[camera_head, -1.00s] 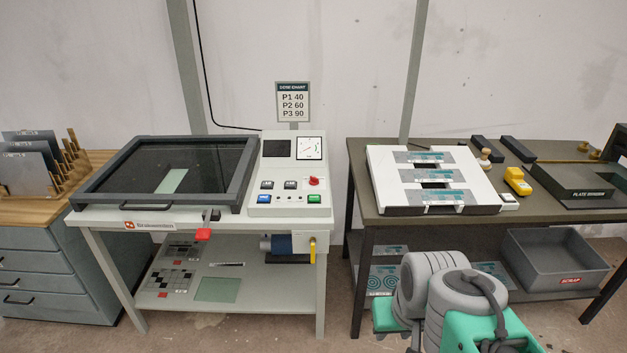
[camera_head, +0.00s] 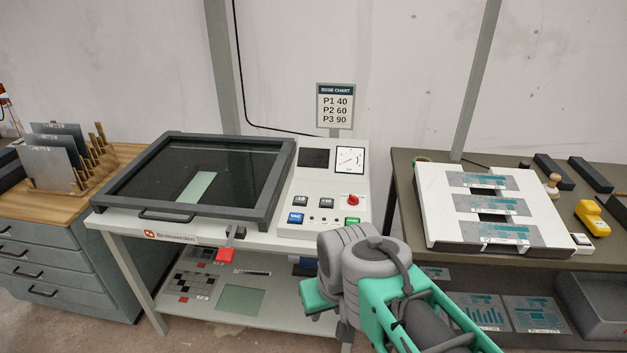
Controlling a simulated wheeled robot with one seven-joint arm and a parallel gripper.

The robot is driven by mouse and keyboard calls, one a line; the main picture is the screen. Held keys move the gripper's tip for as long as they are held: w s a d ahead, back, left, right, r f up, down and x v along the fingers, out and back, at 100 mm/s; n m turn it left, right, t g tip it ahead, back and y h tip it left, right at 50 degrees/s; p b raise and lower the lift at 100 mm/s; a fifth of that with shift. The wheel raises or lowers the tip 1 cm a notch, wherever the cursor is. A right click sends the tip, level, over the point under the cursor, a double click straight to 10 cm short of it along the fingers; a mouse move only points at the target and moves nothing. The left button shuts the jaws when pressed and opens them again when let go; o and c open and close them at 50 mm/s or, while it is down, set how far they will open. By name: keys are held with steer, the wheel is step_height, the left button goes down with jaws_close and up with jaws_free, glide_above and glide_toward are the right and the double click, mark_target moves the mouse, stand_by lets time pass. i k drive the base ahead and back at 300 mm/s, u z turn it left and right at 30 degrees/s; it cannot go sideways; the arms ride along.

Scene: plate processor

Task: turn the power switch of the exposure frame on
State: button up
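The exposure frame (camera_head: 110,203) stands left of centre on a pale stand, with its dark glass lid lying shut. Its sloping control panel (camera_head: 312,178) is at its right side. The panel bears a red knob (camera_head: 353,199), two dark buttons, a blue button (camera_head: 295,217), a green button (camera_head: 352,221), a dark display (camera_head: 314,158) and a needle gauge (camera_head: 349,160). I read no label naming the power switch. My grey and teal arm rises in front of the panel's lower right. I make out no gripper fingers.
A red handle (camera_head: 225,254) sticks out below the frame's front edge. The dose chart (camera_head: 335,105) stands behind the panel. A dark table (camera_head: 406,190) with a white board (camera_head: 436,222) is at the right, a wooden-topped cabinet (camera_head: 50,211) at the left. A gap separates stand and table.

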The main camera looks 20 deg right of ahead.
mark_target(353, 200)
steer(key=z, duration=0.25)
steer(key=i, duration=1.15)
steer(key=z, duration=0.55)
